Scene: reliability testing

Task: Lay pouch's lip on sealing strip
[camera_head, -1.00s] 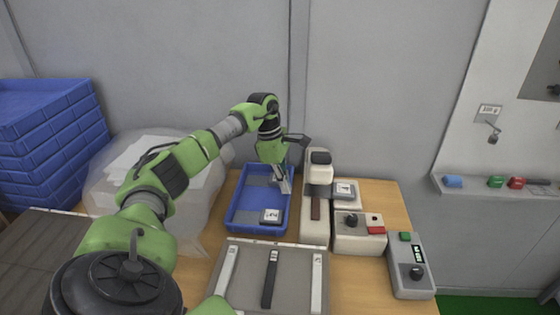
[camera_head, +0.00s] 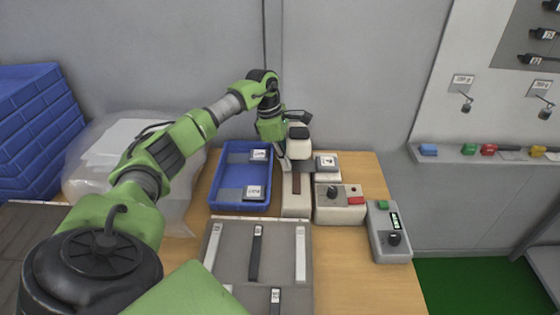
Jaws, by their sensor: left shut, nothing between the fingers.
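The sealer (camera_head: 296,205) is a long pale body with a black-topped head at its back. Its dark brown sealing strip (camera_head: 296,184) shows on top. A pouch with a white label (camera_head: 327,161) lies at the sealer's right side, near the back; I cannot tell whether its lip touches the strip. Two more grey labelled pouches, a back one (camera_head: 259,155) and a front one (camera_head: 254,191), lie in the blue tray (camera_head: 217,186). My left gripper (camera_head: 284,165) is shut and empty, between the tray's right edge and the sealer's back part. My right gripper is out of view.
A control box (camera_head: 340,210) with a black knob and red button stands right of the sealer. A grey handheld unit (camera_head: 388,238) is further right. A grey mat (camera_head: 278,258) with several strips lies in front. Bare table shows at the front right.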

